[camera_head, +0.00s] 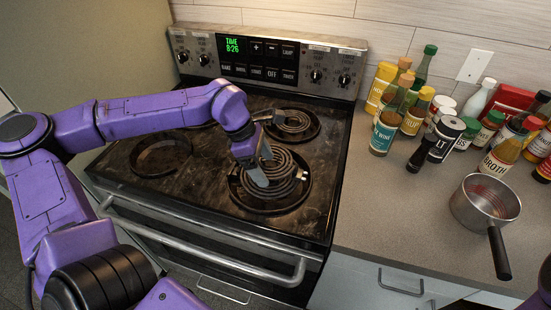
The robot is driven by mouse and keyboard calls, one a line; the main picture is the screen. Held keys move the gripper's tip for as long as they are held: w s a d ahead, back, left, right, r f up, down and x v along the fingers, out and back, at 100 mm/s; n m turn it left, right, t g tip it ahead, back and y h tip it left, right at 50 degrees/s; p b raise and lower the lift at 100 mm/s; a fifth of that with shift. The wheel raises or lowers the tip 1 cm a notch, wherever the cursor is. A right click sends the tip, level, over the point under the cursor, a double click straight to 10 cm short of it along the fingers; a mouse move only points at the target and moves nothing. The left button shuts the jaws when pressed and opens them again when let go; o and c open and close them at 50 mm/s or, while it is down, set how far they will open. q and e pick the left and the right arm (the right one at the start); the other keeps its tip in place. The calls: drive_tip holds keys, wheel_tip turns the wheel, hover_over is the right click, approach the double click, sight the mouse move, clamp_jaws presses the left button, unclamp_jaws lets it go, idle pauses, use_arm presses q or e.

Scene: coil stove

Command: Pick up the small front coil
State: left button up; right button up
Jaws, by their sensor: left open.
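The front coil (290,187) is a dark grey spiral in the front right burner pan of the stove. My left gripper (264,167) is open, with its fingers pointing down over the left part of this coil and hiding some of it. I cannot tell whether the fingers touch the coil. Nothing shows held between them. Another coil (297,124) lies in the back right burner.
The front left burner ring (165,155) shows no coil. The control panel (268,58) rises behind the cooktop. On the right counter (385,215) stand several bottles and jars and a saucepan (485,203). An oven handle (205,240) runs along the front.

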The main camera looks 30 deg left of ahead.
use_arm(q)
drive_tip(key=shift+x, duration=0.8)
drive_tip(key=shift+s, duration=0.1)
drive_tip(key=c, duration=1)
drive_tip(key=shift+c, duration=1.4)
drive_tip(key=shift+r, duration=0.1)
